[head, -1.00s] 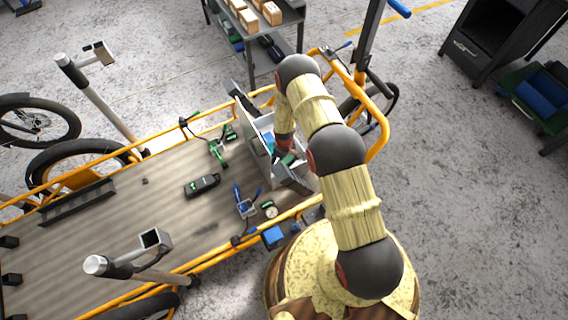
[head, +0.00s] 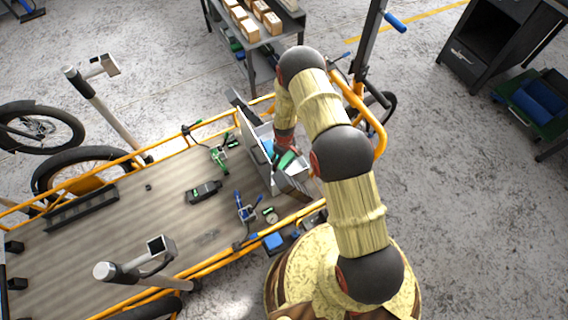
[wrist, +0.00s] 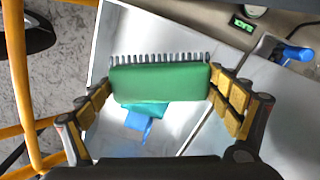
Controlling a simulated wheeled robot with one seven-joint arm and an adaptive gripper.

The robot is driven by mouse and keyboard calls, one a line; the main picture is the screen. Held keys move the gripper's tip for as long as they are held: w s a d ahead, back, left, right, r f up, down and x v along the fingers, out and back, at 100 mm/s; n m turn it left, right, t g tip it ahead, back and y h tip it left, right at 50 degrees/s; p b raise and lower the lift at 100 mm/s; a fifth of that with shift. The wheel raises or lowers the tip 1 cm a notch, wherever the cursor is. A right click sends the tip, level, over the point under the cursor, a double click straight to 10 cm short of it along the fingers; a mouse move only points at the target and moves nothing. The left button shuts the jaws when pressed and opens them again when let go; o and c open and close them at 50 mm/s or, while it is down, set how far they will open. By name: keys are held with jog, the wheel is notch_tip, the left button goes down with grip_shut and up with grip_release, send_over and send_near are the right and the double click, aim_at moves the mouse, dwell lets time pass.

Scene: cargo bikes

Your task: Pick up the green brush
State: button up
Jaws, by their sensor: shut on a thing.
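The green brush (wrist: 160,83) spans the space between the two fingers of my gripper (wrist: 160,88) in the wrist view, with its grey bristles pointing up in the picture. The finger pads press on its two ends. In the head view the brush (head: 286,160) shows as a green patch at my gripper (head: 287,150), at the grey-white bin. The bin (wrist: 110,40) lies below the brush in the wrist view. Inside it are a teal piece and a blue piece (wrist: 139,122), partly hidden behind the brush.
The bin stands on a cargo bike bed (head: 130,210) with an orange tube rail (head: 375,115) around this end.

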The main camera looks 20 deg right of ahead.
aim_at(284, 159)
notch_tip(284, 159, up, 3)
jog(key=shift+r+p, duration=0.15)
jog(key=shift+p, duration=0.25)
jog(key=w+d+p, duration=0.1)
jog(key=w+d, duration=0.1)
jog(key=w, duration=1.7)
jog(key=shift+w+f, duration=0.3)
jog(key=shift+f, duration=0.05)
jog(key=o, duration=0.7)
jog(key=c, duration=0.3)
jog(key=shift+c, duration=0.7)
jog(key=shift+r, duration=0.15)
